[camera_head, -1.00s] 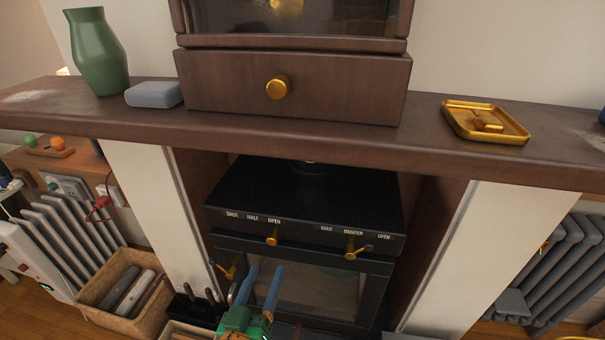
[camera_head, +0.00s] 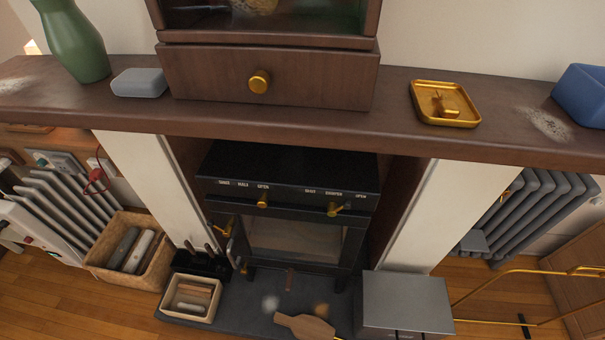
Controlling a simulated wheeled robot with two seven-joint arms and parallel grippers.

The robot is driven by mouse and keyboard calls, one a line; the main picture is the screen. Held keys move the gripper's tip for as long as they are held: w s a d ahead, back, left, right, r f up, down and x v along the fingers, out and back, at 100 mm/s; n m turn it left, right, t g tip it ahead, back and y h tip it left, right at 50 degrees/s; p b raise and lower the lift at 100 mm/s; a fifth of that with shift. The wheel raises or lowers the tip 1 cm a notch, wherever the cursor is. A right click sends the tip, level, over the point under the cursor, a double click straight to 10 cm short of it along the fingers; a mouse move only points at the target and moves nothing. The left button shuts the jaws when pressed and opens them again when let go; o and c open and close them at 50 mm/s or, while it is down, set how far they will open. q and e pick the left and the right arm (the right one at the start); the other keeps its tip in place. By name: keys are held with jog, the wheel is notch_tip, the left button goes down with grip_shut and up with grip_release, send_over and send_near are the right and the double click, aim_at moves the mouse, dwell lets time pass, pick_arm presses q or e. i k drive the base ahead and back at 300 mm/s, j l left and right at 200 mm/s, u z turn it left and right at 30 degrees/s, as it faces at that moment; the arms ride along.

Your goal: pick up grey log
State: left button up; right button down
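A wicker basket (camera_head: 97,262) stands on the wooden floor at the lower left, beside the radiator. It holds several logs lying side by side. A dark grey log (camera_head: 123,247) lies on the left, with a lighter grey log (camera_head: 139,251) next to it. A darker strip shows at the basket's right side; I cannot tell whether it is another log. Neither of my grippers is in view.
A black stove (camera_head: 290,178) stands under the wooden mantel (camera_head: 300,132). A black tool stand (camera_head: 198,265), a small box of sticks (camera_head: 192,297), a wooden paddle (camera_head: 305,327) and a grey metal box (camera_head: 407,300) are near the hearth slab (camera_head: 238,312).

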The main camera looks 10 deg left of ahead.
aim_at(122, 251)
jog(key=u, duration=1.95)
